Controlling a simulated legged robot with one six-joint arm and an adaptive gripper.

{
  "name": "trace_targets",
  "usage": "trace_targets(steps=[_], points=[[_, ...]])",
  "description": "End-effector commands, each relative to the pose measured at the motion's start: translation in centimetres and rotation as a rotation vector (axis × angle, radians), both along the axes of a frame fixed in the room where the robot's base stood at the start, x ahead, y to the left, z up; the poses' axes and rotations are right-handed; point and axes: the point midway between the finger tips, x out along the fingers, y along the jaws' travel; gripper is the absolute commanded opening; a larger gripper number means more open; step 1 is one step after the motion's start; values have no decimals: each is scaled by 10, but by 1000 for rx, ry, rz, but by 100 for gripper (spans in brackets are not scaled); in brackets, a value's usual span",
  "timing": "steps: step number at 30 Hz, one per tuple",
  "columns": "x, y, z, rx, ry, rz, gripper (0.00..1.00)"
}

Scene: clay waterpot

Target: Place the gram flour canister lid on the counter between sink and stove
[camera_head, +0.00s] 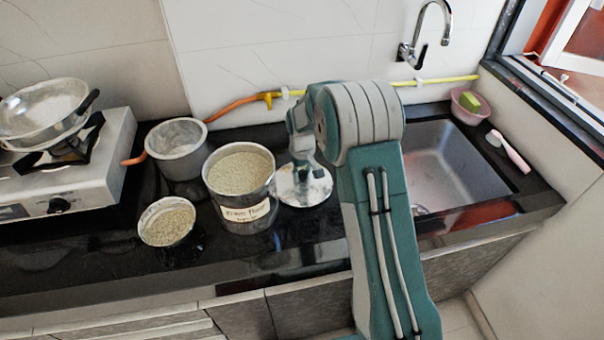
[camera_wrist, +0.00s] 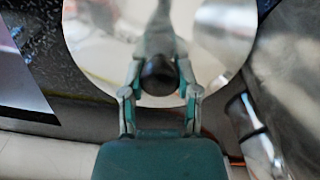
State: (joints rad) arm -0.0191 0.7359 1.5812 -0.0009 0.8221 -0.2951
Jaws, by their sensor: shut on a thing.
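The round, shiny metal lid (camera_head: 320,190) is just right of the open gram flour canister (camera_head: 225,200), over the counter between the stove and sink. It looks level; I cannot tell whether it touches the counter. In the wrist view the lid (camera_wrist: 95,45) fills the top middle, with a dark knob (camera_wrist: 160,75) at its centre. My gripper (camera_wrist: 160,88) is shut on this knob, one finger on each side. In the head view my gripper (camera_head: 301,172) is above the lid, partly hidden by my arm. The canister is full of pale flour and its label faces me.
The stove (camera_head: 75,175) with a pan (camera_head: 45,108) is at the left. A metal pot (camera_head: 178,155) and a small bowl (camera_head: 167,222) stand beside the canister. The sink (camera_head: 450,165) is at the right. The counter's front strip (camera_head: 290,250) is clear.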

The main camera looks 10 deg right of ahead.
Motion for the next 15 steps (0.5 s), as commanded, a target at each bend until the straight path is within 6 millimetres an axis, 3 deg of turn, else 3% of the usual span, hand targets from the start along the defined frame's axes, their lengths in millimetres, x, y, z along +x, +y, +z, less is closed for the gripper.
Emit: trace_targets(steps=[5,6,7,15], points=[[0,0,-2,0,0,0,0],[0,0,-2,0,0,0,59],[0,0,-2,0,0,0,73],[0,0,-2,0,1,0,76]])
